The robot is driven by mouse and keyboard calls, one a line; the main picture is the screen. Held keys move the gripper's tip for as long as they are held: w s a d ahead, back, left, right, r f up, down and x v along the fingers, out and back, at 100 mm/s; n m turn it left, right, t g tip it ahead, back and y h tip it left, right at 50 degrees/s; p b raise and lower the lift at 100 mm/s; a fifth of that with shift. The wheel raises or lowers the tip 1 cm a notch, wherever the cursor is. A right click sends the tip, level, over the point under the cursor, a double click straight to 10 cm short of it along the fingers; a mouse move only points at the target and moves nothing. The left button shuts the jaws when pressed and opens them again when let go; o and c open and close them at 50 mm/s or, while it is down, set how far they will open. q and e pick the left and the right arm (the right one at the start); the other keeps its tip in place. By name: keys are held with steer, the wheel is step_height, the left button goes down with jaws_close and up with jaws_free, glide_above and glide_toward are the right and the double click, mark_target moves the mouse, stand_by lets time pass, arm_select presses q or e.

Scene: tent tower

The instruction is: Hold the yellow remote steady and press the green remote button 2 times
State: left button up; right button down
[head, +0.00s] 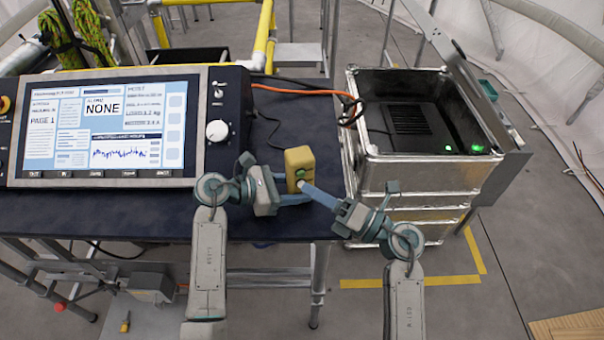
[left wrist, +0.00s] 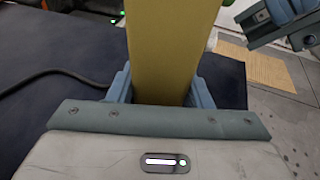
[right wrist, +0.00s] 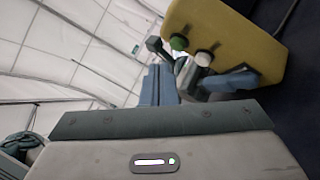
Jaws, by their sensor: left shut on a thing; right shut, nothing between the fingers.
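The yellow remote (head: 299,160) stands upright above the front right part of the dark table. My left gripper (head: 288,198) is shut on its lower part; the remote (left wrist: 170,45) also fills the space between the blue fingers in the left wrist view. In the right wrist view the remote (right wrist: 245,35) is tilted and shows a green button (right wrist: 179,42) and a white button (right wrist: 204,58). My right gripper (head: 306,188) is shut and empty, its fingertips close to the button face. In its wrist view the fingers (right wrist: 159,75) lie just below the green button; contact cannot be told.
A large screen console (head: 110,125) with a white knob (head: 217,131) stands on the table (head: 120,215) at left. An open metal crate (head: 420,175) holding a black device with green lights is at right. An orange cable (head: 305,91) runs behind the remote.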

steer(key=s, duration=0.2)
steer(key=s+d, duration=0.1)
steer(key=s, duration=0.1)
steer(key=shift+s+d, duration=0.1)
steer(key=shift+d, duration=0.05)
stand_by(0.5)
arm_select(q)
steer(key=o, duration=1.3)
